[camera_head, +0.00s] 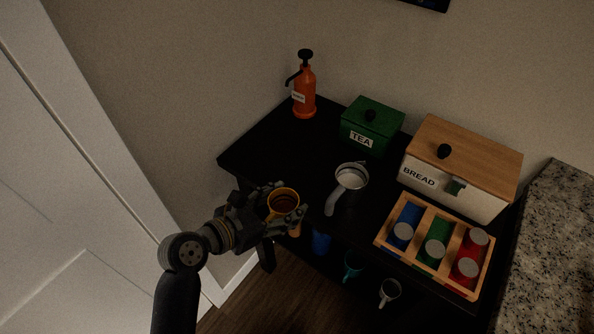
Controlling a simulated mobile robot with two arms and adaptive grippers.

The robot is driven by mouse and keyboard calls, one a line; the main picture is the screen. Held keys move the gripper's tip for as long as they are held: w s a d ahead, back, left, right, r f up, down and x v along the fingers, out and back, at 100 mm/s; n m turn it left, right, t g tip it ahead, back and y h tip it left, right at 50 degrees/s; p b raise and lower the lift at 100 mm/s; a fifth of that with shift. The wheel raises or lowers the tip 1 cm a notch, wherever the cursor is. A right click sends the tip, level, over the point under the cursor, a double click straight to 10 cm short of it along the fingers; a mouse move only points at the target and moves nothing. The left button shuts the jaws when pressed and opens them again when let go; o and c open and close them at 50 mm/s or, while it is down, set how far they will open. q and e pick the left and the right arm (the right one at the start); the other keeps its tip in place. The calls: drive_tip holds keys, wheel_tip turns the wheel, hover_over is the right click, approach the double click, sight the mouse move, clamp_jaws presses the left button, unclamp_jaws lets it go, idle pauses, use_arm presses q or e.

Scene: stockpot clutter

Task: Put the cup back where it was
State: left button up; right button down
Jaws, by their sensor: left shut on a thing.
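An orange-yellow cup (283,199) is held in my left gripper (276,206), which is shut on it near the front left edge of the black table. The cup's open top faces up toward the camera. Below the table's front edge, several cups show in a row: a blue one (320,242), a teal one (352,265) and a white or grey one (389,290). An orange piece (295,229) shows just under the held cup; I cannot tell if it is the cup's handle. My right gripper is not in view.
On the black table (262,150) stand an orange pump bottle (304,90), a green TEA box (372,125), a metal pitcher (348,184), a BREAD box (462,165) and a wooden tray (384,236) with blue, green and red cans. The table's left part is clear. A granite counter (560,240) is at right.

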use_arm(q)
drive_tip(key=shift+d+r, duration=0.1)
drive_tip(key=shift+d, duration=0.25)
drive_tip(key=shift+w, duration=0.4)
drive_tip(key=w, duration=0.5)
drive_tip(key=w+d+f+p, duration=0.1)
drive_tip(key=w, duration=0.4)
drive_tip(key=w+d, duration=0.1)
drive_tip(key=w, duration=0.4)
drive_tip(key=shift+w+f+p, duration=0.1)
drive_tip(key=shift+f+p, duration=0.25)
drive_tip(key=shift+p, duration=0.05)
drive_tip(key=shift+a+f, duration=0.1)
drive_tip(key=shift+f, duration=1.65)
drive_tip(key=shift+f, duration=0.1)
drive_tip(key=o, duration=1.1)
drive_tip(key=shift+o, duration=0.2)
drive_tip(key=v, duration=1.2)
